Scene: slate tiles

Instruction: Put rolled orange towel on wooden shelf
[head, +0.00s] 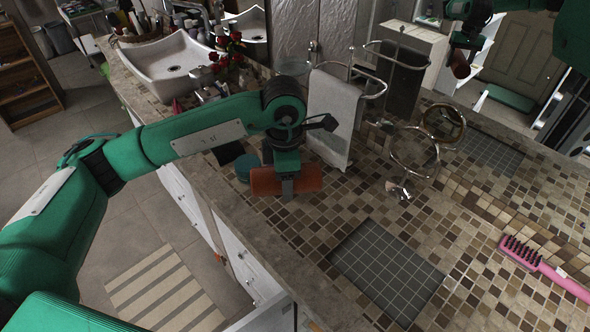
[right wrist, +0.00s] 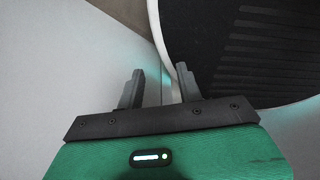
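The rolled orange towel (head: 308,179) is a short orange-brown roll over the tiled counter, near its front edge, in the head view. My left gripper (head: 287,189) points down with its fingers across the middle of the roll, and looks shut on it. Whether the towel touches the counter is hard to tell. The wooden shelf (head: 24,78) is a brown open unit on the floor at the far left, well away from the towel. My right gripper (right wrist: 160,88) shows only in the right wrist view, with its fingers apart and nothing between them.
A white sink (head: 172,68), red flowers (head: 226,44), a white towel on a rack (head: 333,108) and a round mirror (head: 414,152) stand on the counter. A pink brush (head: 545,267) lies at right. Striped mat (head: 168,290) and clear floor lie at left.

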